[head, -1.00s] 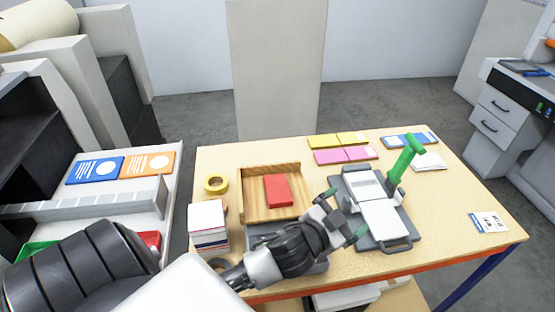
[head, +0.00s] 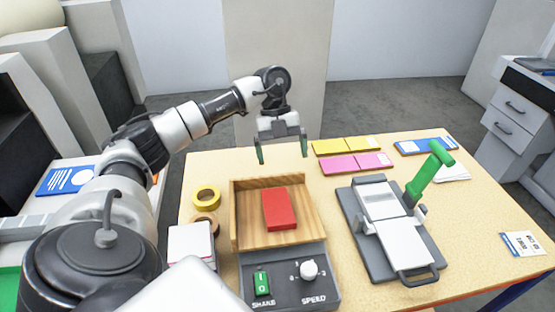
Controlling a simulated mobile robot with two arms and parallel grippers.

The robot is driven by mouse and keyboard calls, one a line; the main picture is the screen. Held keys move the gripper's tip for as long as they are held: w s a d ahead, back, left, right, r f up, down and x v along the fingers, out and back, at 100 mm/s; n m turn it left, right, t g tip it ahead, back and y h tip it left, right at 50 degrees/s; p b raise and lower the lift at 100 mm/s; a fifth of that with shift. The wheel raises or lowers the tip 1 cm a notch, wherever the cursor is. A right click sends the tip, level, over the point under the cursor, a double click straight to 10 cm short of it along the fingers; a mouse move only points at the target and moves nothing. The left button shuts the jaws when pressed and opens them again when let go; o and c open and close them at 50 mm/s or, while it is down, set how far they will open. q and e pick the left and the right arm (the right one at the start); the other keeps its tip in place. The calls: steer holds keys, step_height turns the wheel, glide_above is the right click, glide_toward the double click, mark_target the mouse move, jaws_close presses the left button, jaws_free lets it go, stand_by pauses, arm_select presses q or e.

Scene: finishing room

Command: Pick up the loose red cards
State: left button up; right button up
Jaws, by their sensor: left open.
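The red cards (head: 279,209) lie as one red block in a shallow wooden tray (head: 239,226). The tray sits on a grey machine (head: 295,262) with a green switch and a white knob. My left gripper (head: 283,152) hangs above the far edge of the table, behind the tray. Its two green-tipped fingers are apart and nothing is between them. It does not touch the cards. My right gripper is not in the picture.
A grey device with a green lever (head: 430,170) stands right of the tray. Yellow (head: 347,146) and pink (head: 356,163) stacks lie behind it. Tape rolls (head: 206,198) and a white stack (head: 191,242) are at left. The front right tabletop (head: 465,225) is mostly clear.

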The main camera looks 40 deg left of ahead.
arm_select(q)
steer(key=shift+s+a+r+n+y, duration=0.15)
steer(key=shift+a+r, duration=0.05)
steer(key=shift+a, duration=0.35)
steer(key=shift+s+a+r+n+y, duration=0.15)
steer(key=shift+a, duration=0.4)
steer(key=shift+s+a+f+g, duration=0.1)
steer(key=shift+s+a+g, duration=0.1)
steer(key=shift+s+g, duration=0.1)
steer(key=p, duration=0.1)
glide_above(273, 185)
steer(key=s, duration=0.1)
steer(key=f, duration=0.2)
steer(key=d+f, duration=0.1)
steer(key=f, duration=0.1)
steer(key=shift+f, duration=0.1)
steer(key=shift+s+f+p, duration=0.1)
steer(key=shift+f+p, duration=0.45)
steer(key=shift+p, duration=0.1)
steer(key=p+x, duration=0.1)
steer(key=x, duration=0.2)
steer(key=shift+a+f+p, duration=0.15)
steer(key=shift+f+p, duration=0.2)
steer(key=shift+f, duration=0.5)
steer(key=shift+c, duration=0.3)
